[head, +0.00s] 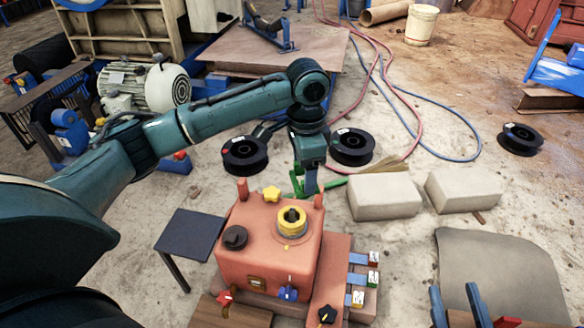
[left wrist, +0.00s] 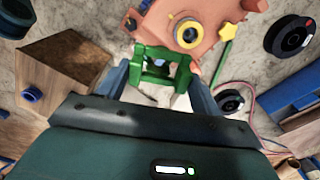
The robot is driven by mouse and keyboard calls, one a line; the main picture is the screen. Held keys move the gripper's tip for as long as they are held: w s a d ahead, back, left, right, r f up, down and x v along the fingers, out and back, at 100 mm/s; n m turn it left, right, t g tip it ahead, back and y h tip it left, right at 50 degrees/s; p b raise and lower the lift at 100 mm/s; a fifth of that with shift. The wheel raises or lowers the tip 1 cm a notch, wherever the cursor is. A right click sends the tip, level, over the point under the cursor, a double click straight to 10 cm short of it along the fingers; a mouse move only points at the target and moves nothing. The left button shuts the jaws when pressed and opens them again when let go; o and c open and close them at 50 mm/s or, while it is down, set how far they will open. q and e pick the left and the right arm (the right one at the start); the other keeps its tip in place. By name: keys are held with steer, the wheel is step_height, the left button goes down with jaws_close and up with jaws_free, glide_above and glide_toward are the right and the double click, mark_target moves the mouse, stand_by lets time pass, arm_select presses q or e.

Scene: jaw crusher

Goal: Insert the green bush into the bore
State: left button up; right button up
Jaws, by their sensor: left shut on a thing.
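My left gripper (head: 307,184) is shut on a green piece (head: 297,182), which I take as the green bush. In the left wrist view the green bush (left wrist: 178,72) sits between the two fingertips of my left gripper (left wrist: 160,76) and looks like a blocky frame. The bore (head: 291,217) is the dark hole within a yellow ring on top of the orange housing (head: 255,250); the bore also shows in the left wrist view (left wrist: 189,35). The bush is behind the housing in the head view, apart from the bore. My right gripper (head: 458,292) is open and empty at bottom right.
Yellow star knob (head: 271,194), black knob (head: 235,237) and upright orange posts stand on the housing around the bore. Black spools (head: 245,155), pale blocks (head: 384,195) and a dark side table (head: 190,234) are nearby. Sandy ground right of the spools is mostly clear.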

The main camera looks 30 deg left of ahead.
arm_select(q)
steer(key=w+a+f+m, duration=0.3)
steer(key=f+m, duration=0.1)
steer(key=m, duration=0.7)
steer(key=w+a+f+m, duration=0.3)
steer(key=w+f+m, duration=0.1)
steer(key=m, duration=0.8)
steer(key=shift+a+f+p, duration=0.15)
steer(key=shift+f+p, duration=0.25)
steer(key=shift+f, duration=0.3)
arm_select(e)
steer(key=shift+d+f, duration=0.1)
steer(key=shift+d, duration=0.1)
steer(key=shift+h, duration=0.3)
